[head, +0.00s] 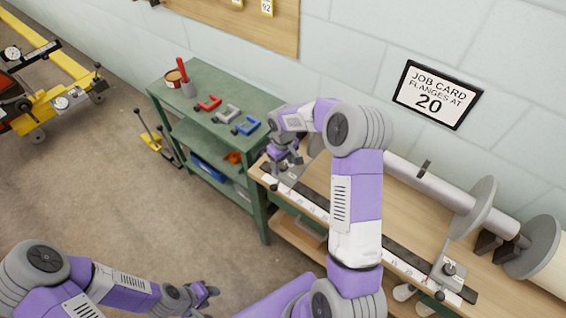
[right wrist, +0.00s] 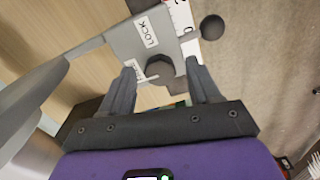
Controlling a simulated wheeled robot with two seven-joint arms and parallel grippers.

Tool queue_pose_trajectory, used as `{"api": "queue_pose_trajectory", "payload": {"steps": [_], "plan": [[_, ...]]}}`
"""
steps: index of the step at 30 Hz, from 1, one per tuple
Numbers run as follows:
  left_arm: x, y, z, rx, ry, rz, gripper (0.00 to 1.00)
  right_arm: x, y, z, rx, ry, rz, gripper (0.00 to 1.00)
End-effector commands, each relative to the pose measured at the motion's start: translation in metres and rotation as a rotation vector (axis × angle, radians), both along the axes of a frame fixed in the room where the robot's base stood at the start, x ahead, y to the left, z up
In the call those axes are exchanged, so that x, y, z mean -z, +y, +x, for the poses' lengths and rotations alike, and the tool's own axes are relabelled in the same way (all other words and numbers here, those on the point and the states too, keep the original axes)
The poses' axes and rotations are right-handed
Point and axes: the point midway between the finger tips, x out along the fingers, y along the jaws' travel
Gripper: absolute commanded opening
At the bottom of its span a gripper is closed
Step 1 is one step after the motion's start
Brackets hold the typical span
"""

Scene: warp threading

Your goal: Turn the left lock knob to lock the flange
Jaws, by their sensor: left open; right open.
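The left lock knob (right wrist: 160,67) is a dark knob on a grey bracket plate (right wrist: 125,42) in the right wrist view. A LOCK label (right wrist: 147,31) is on the plate, and a second label beside the knob is partly hidden. My right gripper (right wrist: 164,78) is open, its fingers on either side of the knob; I cannot tell whether they touch it. In the head view my right gripper (head: 284,163) is over the left end of the ruled rail (head: 310,205), and my arm partly hides the left flange (head: 317,140). My left gripper (head: 206,293) is open and empty above the floor.
The right flange (head: 472,207) stands on the beam (head: 430,182), with its bracket (head: 450,270) on the rail. A green shelf cart (head: 215,90) with several coloured clamps is at left. A job card (head: 437,95) reads "flanges at 20".

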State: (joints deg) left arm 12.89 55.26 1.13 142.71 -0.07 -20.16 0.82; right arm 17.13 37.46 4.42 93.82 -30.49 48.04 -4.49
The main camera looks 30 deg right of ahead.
Motion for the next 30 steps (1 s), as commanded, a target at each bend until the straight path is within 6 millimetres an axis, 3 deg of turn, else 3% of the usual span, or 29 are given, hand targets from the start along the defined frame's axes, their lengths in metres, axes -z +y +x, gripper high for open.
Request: {"api": "queue_pose_trajectory", "payload": {"steps": [1,11,22,30], "plan": [[-0.0001,0.0,0.0,0.0,0.0,0.0,0.43,0.0,0.0001,-0.0001,0.0,0.0,0.0,0.57],[-0.0001,0.0001,0.0001,0.0,0.0,0.0,0.43,-0.0002,0.0001,-0.0001,0.0,0.0,0.0,0.07],[0.0015,0.0,0.0,0.0,0.0,0.0,0.43,-0.0003,0.0003,0.0001,0.063,0.0,0.0,0.06],[0.0049,0.0,0.0001,0.0,0.0,0.0,0.43,-0.0004,0.0002,0.0002,0.253,0.0,-0.001,0.06]]}}
